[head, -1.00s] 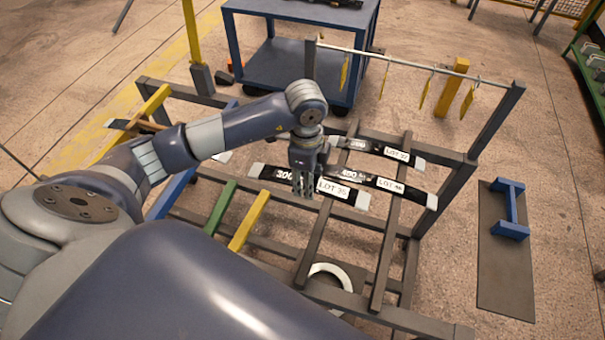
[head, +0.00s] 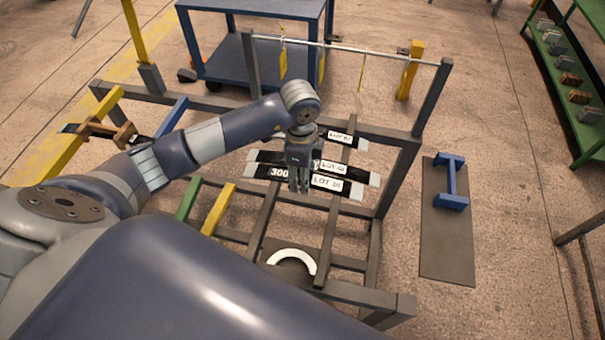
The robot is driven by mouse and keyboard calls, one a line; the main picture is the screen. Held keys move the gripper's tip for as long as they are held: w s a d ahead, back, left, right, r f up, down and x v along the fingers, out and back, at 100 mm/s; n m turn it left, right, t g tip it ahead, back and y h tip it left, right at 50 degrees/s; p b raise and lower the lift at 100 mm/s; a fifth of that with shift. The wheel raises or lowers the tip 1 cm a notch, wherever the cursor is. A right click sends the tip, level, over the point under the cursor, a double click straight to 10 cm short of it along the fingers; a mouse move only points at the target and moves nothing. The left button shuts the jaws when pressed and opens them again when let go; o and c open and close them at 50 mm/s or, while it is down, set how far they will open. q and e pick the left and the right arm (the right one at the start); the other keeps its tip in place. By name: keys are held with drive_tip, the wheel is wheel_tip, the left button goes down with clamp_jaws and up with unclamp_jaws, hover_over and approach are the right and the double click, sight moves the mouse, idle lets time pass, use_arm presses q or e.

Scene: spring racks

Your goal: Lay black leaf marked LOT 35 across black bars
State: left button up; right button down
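The black leaf marked LOT 35 (head: 327,183) has a white "300" on its left part, a white label and pale ends. My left gripper (head: 299,188) points down and is shut on its middle, partly hiding it. The leaf lies level over two black bars (head: 327,238) of the rack, the other bar (head: 262,217) being to the left. I cannot tell whether it touches them. Just behind it is another black leaf (head: 334,167), its label blurred. A third black leaf (head: 341,137) is farther back. My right gripper is not in view.
A green bar (head: 189,199) and a yellow bar (head: 218,210) stand left of the black bars. A pale ring part (head: 294,256) sits at the rack's front. Tags (head: 283,62) hang from the rear rail. A blue cart (head: 225,55) stands behind.

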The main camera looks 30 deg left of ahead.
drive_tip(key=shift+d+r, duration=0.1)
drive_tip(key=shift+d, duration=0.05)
